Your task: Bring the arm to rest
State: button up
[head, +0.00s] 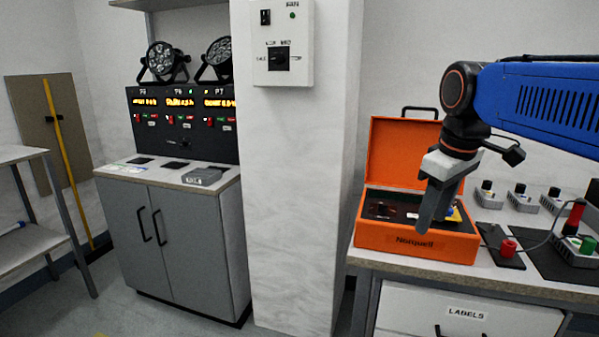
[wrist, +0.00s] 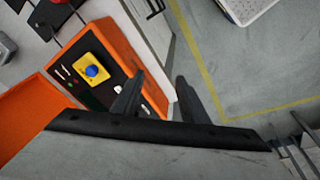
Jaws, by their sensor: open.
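My gripper (head: 432,212) hangs from my blue arm at the right of the head view, pointing down in front of the open orange case. In the wrist view my gripper (wrist: 165,97) shows two dark fingers, apart, with nothing between them. The orange case (head: 415,241) stands on the right bench with its lid up. In the wrist view the case (wrist: 115,42) lies left of and behind the fingers. A yellow block with a blue knob (wrist: 92,70) sits inside it; my gripper partly hides it in the head view.
A white pillar (head: 295,180) stands left of the bench. A grey cabinet (head: 178,235) with par cans (head: 163,62) above stands farther left.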

jog(key=s+d+f+m+t, duration=0.2)
jog(key=s+f+m, duration=0.4)
jog(key=s+f, duration=0.9)
notch_tip(320, 180, down, 4)
jog(key=shift+s+f+m, duration=0.15)
jog(key=shift+s+m, duration=0.1)
jog(key=shift+m, duration=0.15)
